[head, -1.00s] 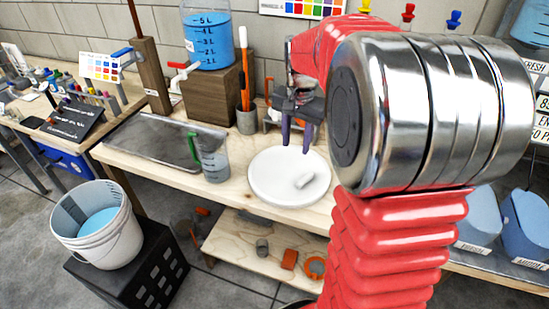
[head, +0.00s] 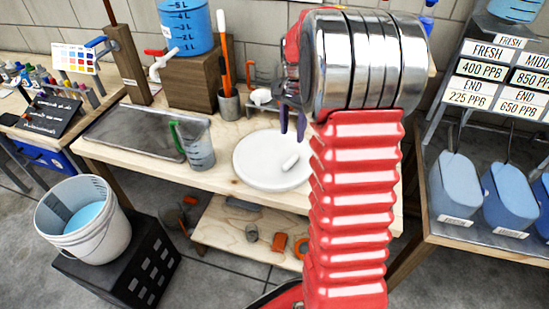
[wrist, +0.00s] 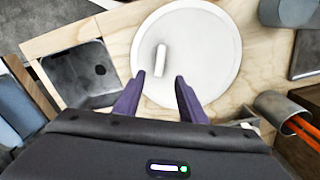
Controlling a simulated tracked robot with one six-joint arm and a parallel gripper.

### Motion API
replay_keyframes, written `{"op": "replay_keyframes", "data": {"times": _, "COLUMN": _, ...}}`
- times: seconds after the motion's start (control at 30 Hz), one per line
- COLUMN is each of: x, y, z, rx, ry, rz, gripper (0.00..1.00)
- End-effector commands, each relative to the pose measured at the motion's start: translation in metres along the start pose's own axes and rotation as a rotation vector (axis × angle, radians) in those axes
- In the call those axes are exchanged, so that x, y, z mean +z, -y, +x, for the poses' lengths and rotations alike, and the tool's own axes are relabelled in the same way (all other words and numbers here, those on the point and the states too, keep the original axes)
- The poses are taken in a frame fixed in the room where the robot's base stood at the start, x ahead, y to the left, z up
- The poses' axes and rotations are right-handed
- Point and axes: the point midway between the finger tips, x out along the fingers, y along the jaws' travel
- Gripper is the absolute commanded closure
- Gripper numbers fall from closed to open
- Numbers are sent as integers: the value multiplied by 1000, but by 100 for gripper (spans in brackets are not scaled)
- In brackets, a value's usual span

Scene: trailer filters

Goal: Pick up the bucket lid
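The bucket lid (head: 258,168) is a white round disc with a short raised bar handle (head: 290,162). It lies flat on the wooden bench, and its right edge is partly behind my arm. My gripper (head: 292,132) is above the bench at the lid's far right side in the head view, apart from the lid. In the wrist view my gripper (wrist: 158,96) shows two purple fingers spread apart with nothing between them. The lid (wrist: 205,55) is ahead of the fingertips there, and its handle (wrist: 160,60) lines up with the gap between them.
A clear jug (head: 200,150) with a green handle stands left of the lid. Behind are a cup with orange tools (head: 229,105) and a blue-filled tank (head: 187,28) on a wooden block. A white bucket (head: 90,235) stands on a black crate. Blue containers (head: 455,185) stand at right.

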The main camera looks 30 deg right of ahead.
Motion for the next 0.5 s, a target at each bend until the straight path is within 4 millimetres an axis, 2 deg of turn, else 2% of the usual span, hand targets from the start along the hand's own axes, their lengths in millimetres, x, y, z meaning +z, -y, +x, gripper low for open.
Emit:
{"op": "replay_keyframes", "data": {"times": 0.3, "x": 0, "y": 0, "z": 50, "rx": 2, "ry": 2, "rz": 0, "gripper": 62}}
{"op": "replay_keyframes", "data": {"times": 0.5, "x": 0, "y": 0, "z": 66, "rx": 0, "ry": 0, "rz": 0, "gripper": 62}}
